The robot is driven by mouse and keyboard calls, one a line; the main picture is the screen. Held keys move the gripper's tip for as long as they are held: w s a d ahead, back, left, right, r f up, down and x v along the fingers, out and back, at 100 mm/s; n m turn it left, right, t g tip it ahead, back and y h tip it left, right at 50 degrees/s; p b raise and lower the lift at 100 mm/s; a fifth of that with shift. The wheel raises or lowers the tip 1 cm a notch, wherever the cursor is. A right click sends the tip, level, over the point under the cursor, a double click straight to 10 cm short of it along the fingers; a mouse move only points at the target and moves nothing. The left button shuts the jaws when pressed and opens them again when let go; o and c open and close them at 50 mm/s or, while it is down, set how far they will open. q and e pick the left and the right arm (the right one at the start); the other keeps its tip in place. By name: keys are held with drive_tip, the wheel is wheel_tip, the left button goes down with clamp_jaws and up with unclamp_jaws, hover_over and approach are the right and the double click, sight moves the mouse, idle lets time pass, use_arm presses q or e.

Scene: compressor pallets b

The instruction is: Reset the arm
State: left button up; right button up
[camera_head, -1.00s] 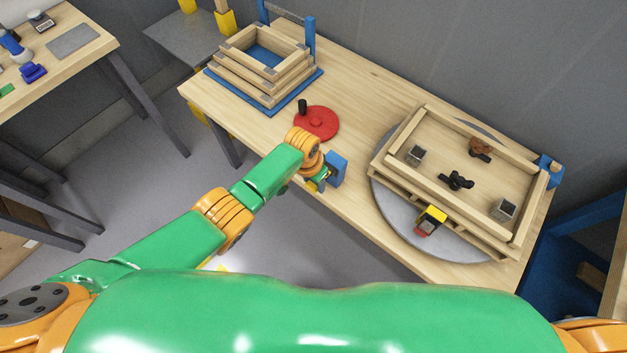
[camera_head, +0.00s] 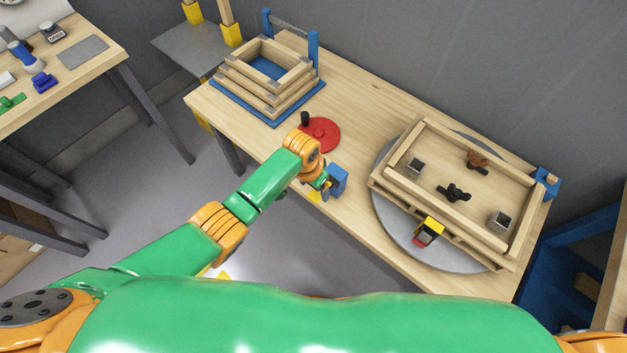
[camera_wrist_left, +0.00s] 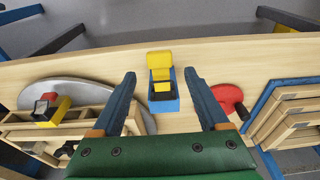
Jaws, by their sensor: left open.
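My left arm comes in from the left in the head view, bent over the near edge of the workbench (camera_head: 375,100). My left gripper (camera_head: 324,183) is at that edge, close to a small blue and yellow fixture (camera_head: 338,179). In the left wrist view the gripper (camera_wrist_left: 161,75) has its two fingers wide apart with nothing held. The fixture (camera_wrist_left: 161,68) shows beyond and between the fingertips; I cannot tell whether they touch it. My right gripper does not show.
A red disc with a black knob (camera_head: 322,133) lies just behind the wrist. Stacked wooden frames (camera_head: 265,85) stand at the back left. A wooden pallet frame (camera_head: 392,168) with several small parts rests on a grey round plate (camera_head: 388,218) at right. A side table (camera_head: 100,62) is far left.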

use_arm(q)
drive_tip(key=r, duration=0.2)
drive_tip(key=shift+s+a+r, duration=0.2)
drive_tip(key=shift+s+r, duration=0.05)
drive_tip(key=shift+r, duration=0.15)
drive_tip(key=shift+f, duration=0.1)
drive_tip(key=s+a+f+n, duration=0.1)
drive_tip(key=s+a+f, duration=0.1)
drive_tip(key=s+f, duration=0.3)
drive_tip(key=s+a+f+n, duration=0.1)
drive_tip(key=s+a+f, duration=0.15)
drive_tip(key=f, duration=0.45)
drive_tip(key=s+a+f+n, duration=0.1)
drive_tip(key=s+a+f, duration=0.2)
drive_tip(key=s, duration=0.5)
drive_tip(key=s+a+f+n, duration=0.1)
drive_tip(key=s+a+f, duration=0.3)
drive_tip(key=s, duration=0.4)
drive_tip(key=s+a+f+y, duration=0.1)
drive_tip(key=s+a+f, duration=0.3)
drive_tip(key=s, duration=0.4)
drive_tip(key=shift+s+a+f+n, duration=0.2)
drive_tip(key=shift+a+f+n, duration=0.05)
drive_tip(key=shift+n, duration=0.15)
